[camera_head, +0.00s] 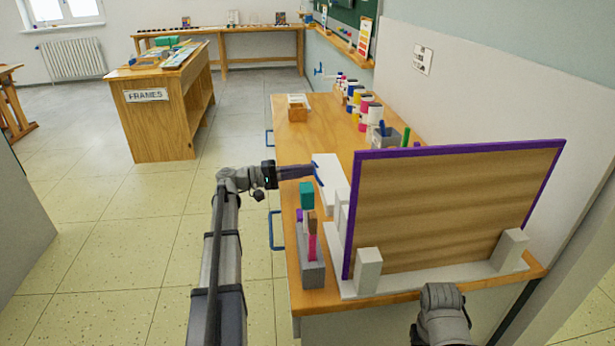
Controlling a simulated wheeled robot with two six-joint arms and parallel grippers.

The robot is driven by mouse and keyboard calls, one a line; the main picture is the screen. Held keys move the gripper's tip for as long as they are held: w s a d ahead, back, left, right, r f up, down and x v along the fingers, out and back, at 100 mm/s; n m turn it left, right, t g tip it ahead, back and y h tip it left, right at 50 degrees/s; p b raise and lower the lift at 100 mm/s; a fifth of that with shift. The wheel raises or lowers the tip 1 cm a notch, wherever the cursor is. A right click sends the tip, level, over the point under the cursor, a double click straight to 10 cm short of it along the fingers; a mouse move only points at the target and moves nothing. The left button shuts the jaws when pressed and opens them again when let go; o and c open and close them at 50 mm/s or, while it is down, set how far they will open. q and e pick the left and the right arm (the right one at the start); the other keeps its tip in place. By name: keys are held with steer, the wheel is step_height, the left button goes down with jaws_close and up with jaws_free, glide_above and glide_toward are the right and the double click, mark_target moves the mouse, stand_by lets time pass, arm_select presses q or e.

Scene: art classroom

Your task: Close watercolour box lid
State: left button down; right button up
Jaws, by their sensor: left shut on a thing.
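My left gripper (312,171) reaches in over the left edge of the wooden worktop. It is shut at the blue-edged end of a white panel (329,177) that stands tilted up there. The panel may be the watercolour box lid, but I cannot tell for sure. I cannot make out the paints or the rest of the box, as a large board hides the area to the right. Of my right arm only a grey link shows at the bottom edge; its gripper is not in view.
A purple-edged board (450,210) stands on white supports at the worktop's near end (529,277). A grey holder (312,264) with coloured sticks is close below my left gripper. Paint jars (364,108) line the wall. A small wooden box (298,112) sits farther back.

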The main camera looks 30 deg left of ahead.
arm_select(q)
steer(key=shift+s+f, duration=0.15)
steer(key=shift+f, duration=0.3)
stand_by(0.3)
steer(key=c, duration=0.9)
jaws_free()
steer(key=shift+a, duration=0.1)
steer(key=b+v, duration=0.1)
steer(key=v, duration=0.6)
steer(key=shift+s+a, duration=0.2)
steer(key=shift+a, duration=0.15)
